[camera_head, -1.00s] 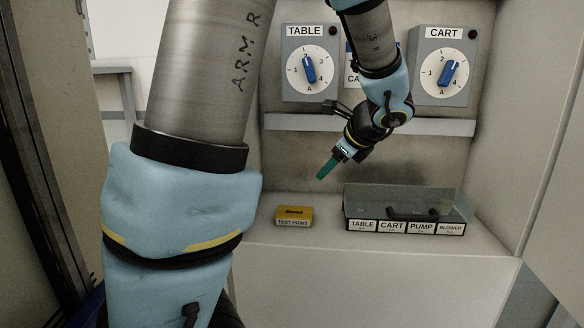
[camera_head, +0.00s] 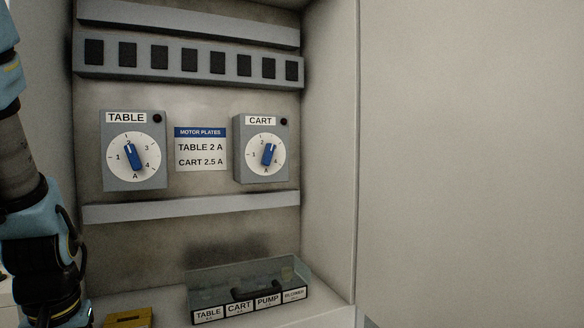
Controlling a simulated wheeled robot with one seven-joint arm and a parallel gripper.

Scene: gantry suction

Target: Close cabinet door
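The open cabinet (camera_head: 195,230) fills the left and middle of the head view, and I see into its interior. A large plain beige panel (camera_head: 465,150) runs from the cabinet's right edge to the right border; it looks like the door standing open, but its hinge and outer edge are not clear. My arm shows only as links along the left edge. My gripper is outside the picture, so its fingers and its distance from the door are hidden.
Inside are a TABLE dial (camera_head: 134,158), a CART dial (camera_head: 265,152), a motor plate sign (camera_head: 201,150) and a row of dark switches above. A clear labelled bin (camera_head: 251,309) and a yellow block (camera_head: 128,318) sit on the cabinet floor. No loose object shows before the right panel.

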